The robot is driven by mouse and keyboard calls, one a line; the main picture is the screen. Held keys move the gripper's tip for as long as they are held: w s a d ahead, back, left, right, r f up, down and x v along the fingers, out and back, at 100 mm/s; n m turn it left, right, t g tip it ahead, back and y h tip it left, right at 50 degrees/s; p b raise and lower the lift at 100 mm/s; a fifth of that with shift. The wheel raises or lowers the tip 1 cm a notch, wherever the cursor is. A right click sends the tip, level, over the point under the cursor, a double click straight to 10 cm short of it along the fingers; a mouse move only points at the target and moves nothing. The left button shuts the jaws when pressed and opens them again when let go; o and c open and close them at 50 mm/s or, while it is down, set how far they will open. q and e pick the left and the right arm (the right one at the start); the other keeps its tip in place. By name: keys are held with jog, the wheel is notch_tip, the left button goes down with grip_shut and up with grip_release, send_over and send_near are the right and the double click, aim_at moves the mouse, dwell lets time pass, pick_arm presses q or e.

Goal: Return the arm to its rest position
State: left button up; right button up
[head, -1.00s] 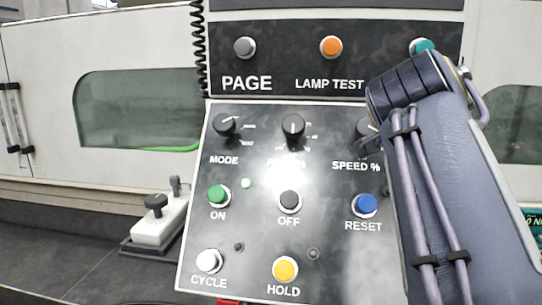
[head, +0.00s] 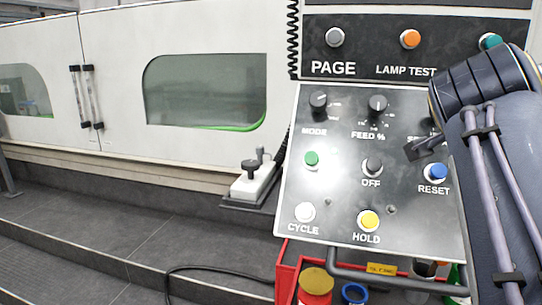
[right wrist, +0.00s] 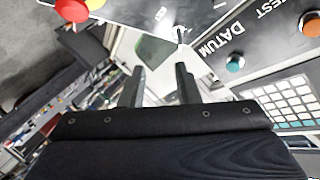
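My right arm (head: 500,170) comes in from the right in the head view and covers the right edge of the control panel (head: 335,200). A dark piece, probably a finger of my right gripper (head: 425,148), shows beside the arm, in front of the panel above the blue RESET button (head: 438,171). In the right wrist view my right gripper (right wrist: 160,80) has its two fingers apart with nothing between them. Whether it touches the panel cannot be told. My left gripper is not in view.
An upper panel (head: 360,45) with PAGE and LAMP TEST buttons stands above. A red cart (head: 285,270) with a dark bar, a yellow-lidded can (head: 316,284) and a blue-rimmed container (head: 354,293) is below the panel. A white machine (head: 120,60) stands behind. The grey floor at left is clear.

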jog(key=s+a+f+n+y, duration=0.1)
jog(key=s+f+n+y, duration=0.3)
jog(key=f, duration=0.6)
jog(key=s+f+n+y, duration=0.3)
jog(key=f+n, duration=0.1)
jog(key=f, duration=0.6)
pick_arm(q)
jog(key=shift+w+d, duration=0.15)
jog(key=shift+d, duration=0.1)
pick_arm(e)
jog(key=s+a+f+n+g+y, duration=0.1)
jog(key=s+a+f+n+y, duration=0.1)
jog(key=f, duration=0.5)
jog(key=s+a+f+n+g+y, duration=0.1)
jog(key=s+a+f+n+y, duration=0.2)
jog(key=f, duration=0.4)
jog(key=s+a+f+n+g+y, duration=0.2)
jog(key=s+a+f+n+y, duration=0.1)
jog(key=a+f, duration=0.3)
jog(key=shift+s+a+f+n, duration=0.3)
jog(key=shift+f+n, duration=0.2)
jog(key=shift+f, duration=0.1)
jog(key=shift+w, duration=0.1)
